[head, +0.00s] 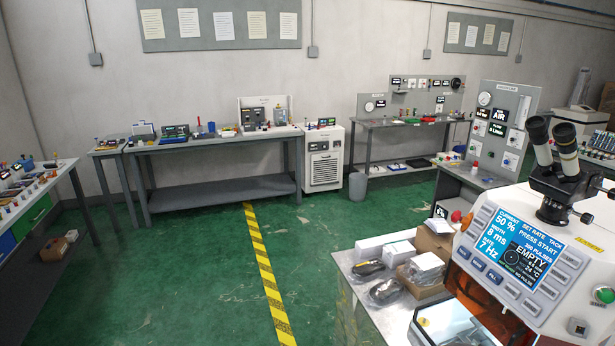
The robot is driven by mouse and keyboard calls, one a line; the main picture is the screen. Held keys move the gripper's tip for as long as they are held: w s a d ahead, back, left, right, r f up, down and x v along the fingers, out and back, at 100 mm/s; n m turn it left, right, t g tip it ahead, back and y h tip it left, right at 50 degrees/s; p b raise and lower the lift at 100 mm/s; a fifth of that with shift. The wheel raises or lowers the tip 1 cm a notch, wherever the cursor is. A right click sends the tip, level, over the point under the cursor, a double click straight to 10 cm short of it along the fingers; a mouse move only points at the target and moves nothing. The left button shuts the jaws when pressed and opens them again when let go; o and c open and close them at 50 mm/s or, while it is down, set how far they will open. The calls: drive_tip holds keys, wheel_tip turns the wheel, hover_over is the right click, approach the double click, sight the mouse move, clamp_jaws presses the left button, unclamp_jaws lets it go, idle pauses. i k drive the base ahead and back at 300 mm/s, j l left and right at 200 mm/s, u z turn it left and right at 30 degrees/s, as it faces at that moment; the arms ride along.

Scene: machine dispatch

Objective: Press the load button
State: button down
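No button that I can read as "load" shows in the head view. A white machine (535,305) with a binocular eyepiece (556,165) stands at the right edge. Its blue screen (522,250) reads "SET RATE TACK", "PRESS START" and "EMPTY". Grey keys line both sides of the screen, and blue labelled buttons (478,264) sit along its lower left; their small lettering is hard to read. A green round button (604,294) is at the machine's lower right. My gripper is not in view.
A grey table (350,290) beside the machine holds boxes and bagged parts. Workbenches (215,190) and a white cabinet (322,165) line the back wall; another bench (50,215) is at the left. The green floor around the yellow-black stripe (265,275) is clear.

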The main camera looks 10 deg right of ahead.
sight(529, 306)
drive_tip(key=z, duration=1.45)
